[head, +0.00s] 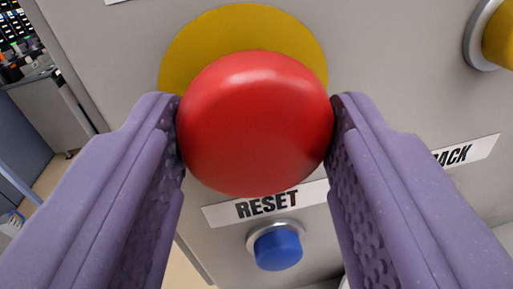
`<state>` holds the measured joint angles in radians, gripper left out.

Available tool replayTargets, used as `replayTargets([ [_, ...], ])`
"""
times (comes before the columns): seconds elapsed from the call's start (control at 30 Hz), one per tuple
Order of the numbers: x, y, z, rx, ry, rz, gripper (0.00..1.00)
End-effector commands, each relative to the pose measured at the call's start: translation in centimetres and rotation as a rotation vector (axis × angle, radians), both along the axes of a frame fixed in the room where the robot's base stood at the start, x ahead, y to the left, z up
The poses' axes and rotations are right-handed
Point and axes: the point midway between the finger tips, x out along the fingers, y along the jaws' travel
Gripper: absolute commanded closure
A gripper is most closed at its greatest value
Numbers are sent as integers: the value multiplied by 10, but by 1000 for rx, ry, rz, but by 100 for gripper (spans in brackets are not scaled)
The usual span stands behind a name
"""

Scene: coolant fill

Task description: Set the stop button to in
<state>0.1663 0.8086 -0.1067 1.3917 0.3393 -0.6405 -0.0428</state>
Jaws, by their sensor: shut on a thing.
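The stop button (255,125) is a large red mushroom head in front of a round yellow plate (240,30) on a grey panel. My gripper (256,125) has its two purple padded fingers on the left and right sides of the red head, touching it, and is shut on it. The head fills the space between the fingertips. The stem behind the head is hidden, so I cannot tell how far in the button sits.
A blue button (278,249) sits below, under a RESET label (266,204). A yellow button (498,35) is at the upper right, and a label ending in ACK (455,154) is partly hidden by my right finger. A grey cabinet (48,110) stands far left.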

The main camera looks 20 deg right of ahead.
Motion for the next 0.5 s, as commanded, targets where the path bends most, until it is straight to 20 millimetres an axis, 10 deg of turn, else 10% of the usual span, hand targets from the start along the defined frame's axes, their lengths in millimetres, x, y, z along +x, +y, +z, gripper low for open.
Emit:
replayTargets([
  [0.13,0,1,1,0,0,1,100],
  [0.17,0,1,1,0,0,1,43],
  [0.23,0,1,1,0,0,1,26],
  [0.5,0,1,0,0,1,1,23],
])
